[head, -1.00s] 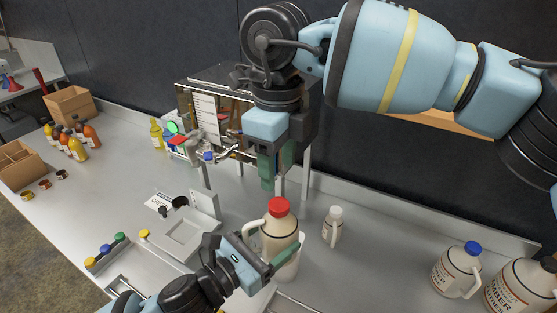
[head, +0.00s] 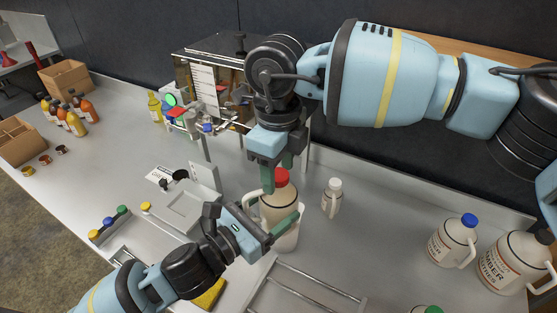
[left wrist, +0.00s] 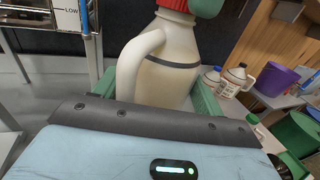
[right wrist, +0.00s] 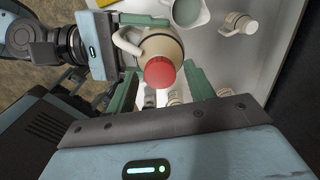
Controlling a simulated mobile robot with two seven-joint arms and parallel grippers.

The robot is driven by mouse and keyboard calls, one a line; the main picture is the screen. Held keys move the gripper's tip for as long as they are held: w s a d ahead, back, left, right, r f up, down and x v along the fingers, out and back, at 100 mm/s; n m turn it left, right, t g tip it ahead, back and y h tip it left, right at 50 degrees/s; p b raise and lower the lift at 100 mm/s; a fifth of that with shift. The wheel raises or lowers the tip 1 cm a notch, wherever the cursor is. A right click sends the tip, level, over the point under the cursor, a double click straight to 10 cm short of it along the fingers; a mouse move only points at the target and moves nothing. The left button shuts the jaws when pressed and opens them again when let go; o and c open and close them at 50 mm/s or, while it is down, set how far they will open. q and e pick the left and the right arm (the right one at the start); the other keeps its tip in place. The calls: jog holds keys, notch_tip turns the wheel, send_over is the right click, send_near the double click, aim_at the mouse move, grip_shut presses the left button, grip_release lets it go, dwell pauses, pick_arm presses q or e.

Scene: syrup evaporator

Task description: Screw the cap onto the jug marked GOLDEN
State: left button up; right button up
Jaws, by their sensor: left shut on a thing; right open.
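The cream jug (head: 278,212) has a dark band and a red cap (head: 281,177) on top of its neck. No GOLDEN marking is readable on it. My left gripper (head: 272,222) is shut on the jug's body from the side and holds it roughly upright; the jug also shows in the left wrist view (left wrist: 160,75). My right gripper (right wrist: 161,75) is open above the jug, pointing down, with one green finger on each side of the red cap. The right wrist view shows the cap (right wrist: 160,72) between the fingers, with a gap beside it.
A blue-capped jug (head: 451,243) and an AMBER jug (head: 515,262) stand far right. The metal evaporator (head: 207,78) is behind. Several loose caps (head: 108,222) sit at left. A wire rack (head: 305,290) is in front.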

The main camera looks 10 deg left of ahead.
jog(key=c, duration=1)
jog(key=o, duration=1.1)
jog(key=shift+o, duration=0.2)
notch_tip(320, 180, up, 12)
